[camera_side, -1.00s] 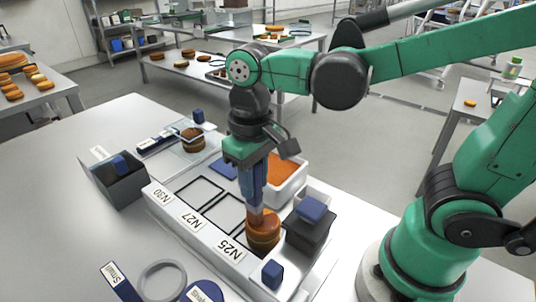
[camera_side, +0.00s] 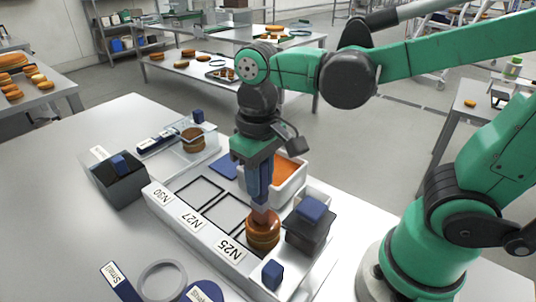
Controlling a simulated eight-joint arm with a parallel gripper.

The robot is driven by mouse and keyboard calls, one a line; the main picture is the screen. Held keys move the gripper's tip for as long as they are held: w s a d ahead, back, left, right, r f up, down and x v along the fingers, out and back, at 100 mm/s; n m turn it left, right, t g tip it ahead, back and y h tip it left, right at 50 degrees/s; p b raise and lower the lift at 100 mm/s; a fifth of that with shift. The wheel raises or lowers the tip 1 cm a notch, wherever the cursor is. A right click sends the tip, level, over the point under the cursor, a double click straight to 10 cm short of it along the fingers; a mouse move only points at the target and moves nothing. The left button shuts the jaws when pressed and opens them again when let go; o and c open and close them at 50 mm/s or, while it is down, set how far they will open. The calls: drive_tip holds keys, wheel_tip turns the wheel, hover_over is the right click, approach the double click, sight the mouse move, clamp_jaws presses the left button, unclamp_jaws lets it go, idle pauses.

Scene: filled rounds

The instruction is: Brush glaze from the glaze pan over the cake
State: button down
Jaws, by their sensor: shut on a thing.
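My gripper (camera_side: 257,168) points down over the near end of the white tray and is shut on a brush (camera_side: 258,190) with a blue handle and a tan-brown tip. The brush tip is at the top of the round brown cake (camera_side: 262,238) and seems to touch it. The cake sits in the tray slot marked N25 and looks shiny. The glaze pan (camera_side: 300,182) is white with orange glaze inside, behind the gripper. My gripper hides part of the pan.
The white tray (camera_side: 172,222) has empty slots marked N27 and N30. A dark box with a blue-topped lid (camera_side: 308,228) stands right of the cake. A blue block (camera_side: 272,274) is in front.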

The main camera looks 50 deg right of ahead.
drive_tip(key=shift+w+a, duration=0.75)
drive_tip(key=shift+a, duration=0.1)
drive_tip(key=shift+w+d, duration=0.25)
drive_tip(key=shift+d, duration=0.45)
drive_tip(key=shift+s+d, duration=0.55)
drive_tip(key=shift+d, duration=0.25)
drive_tip(key=shift+s+d, duration=0.55)
drive_tip(key=shift+d, duration=0.2)
drive_tip(key=shift+w+a, duration=0.55)
drive_tip(key=shift+a, duration=0.3)
drive_tip(key=shift+w+a, duration=0.55)
drive_tip(key=shift+a, duration=0.25)
drive_tip(key=shift+s+d, duration=0.55)
drive_tip(key=shift+d, duration=0.3)
drive_tip(key=shift+s+d, duration=0.55)
drive_tip(key=shift+d, duration=0.25)
wheel_tip(320, 180, up, 8)
